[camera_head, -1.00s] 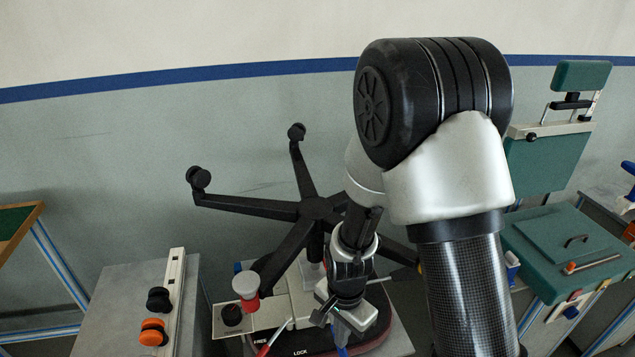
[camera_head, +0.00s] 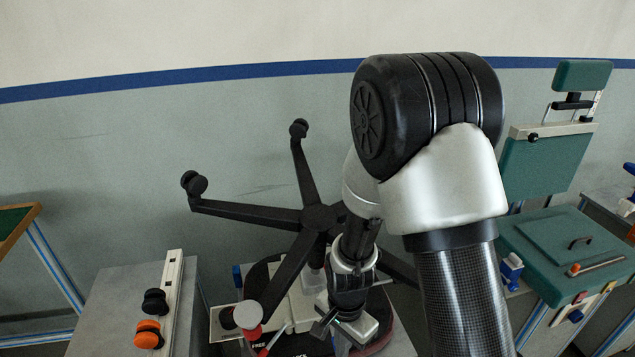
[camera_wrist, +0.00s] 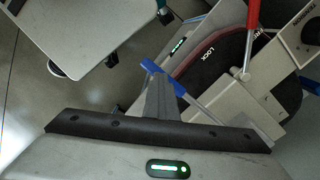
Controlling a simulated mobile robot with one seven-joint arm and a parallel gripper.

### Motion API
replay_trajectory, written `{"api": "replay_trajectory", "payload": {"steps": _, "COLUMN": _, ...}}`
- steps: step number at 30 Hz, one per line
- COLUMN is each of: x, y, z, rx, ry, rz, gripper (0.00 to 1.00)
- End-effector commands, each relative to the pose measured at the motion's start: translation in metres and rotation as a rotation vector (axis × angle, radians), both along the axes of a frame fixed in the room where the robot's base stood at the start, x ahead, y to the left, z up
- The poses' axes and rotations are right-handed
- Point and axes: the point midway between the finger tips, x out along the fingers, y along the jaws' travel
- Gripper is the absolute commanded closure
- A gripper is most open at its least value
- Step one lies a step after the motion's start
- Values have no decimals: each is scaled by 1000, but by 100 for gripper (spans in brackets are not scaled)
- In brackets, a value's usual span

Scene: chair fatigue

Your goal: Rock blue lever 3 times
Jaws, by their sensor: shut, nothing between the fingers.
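The blue lever (camera_wrist: 150,66) shows in the wrist view as a short blue handle on a pale rod, beside the dark plate marked LOCK. My gripper (camera_wrist: 159,82) is shut and empty. Its fingertips are right at the blue handle and overlap it in the picture; I cannot tell if they touch. In the head view my gripper (camera_head: 322,328) is low over the mechanism of an upturned chair base (camera_head: 319,218), and the blue lever is not clearly visible there. A red lever (camera_wrist: 252,30) stands on the other side of the LOCK mark.
A white-topped red knob (camera_head: 247,314) is left of my gripper. A grey bench with a black knob (camera_head: 154,301) and an orange knob (camera_head: 148,335) stands at left. A green seat fixture (camera_head: 560,245) stands at right. The black chair legs reach up behind my gripper.

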Motion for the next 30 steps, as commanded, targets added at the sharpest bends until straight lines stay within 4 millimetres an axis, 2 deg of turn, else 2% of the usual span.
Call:
{"api": "replay_trajectory", "payload": {"steps": 1, "x": 9, "y": 2, "z": 1, "rx": 5, "ry": -23, "rz": -1, "gripper": 100}}
{"api": "replay_trajectory", "payload": {"steps": 30, "x": 7, "y": 2, "z": 22, "rx": 5, "ry": -20, "rz": -1, "gripper": 100}}
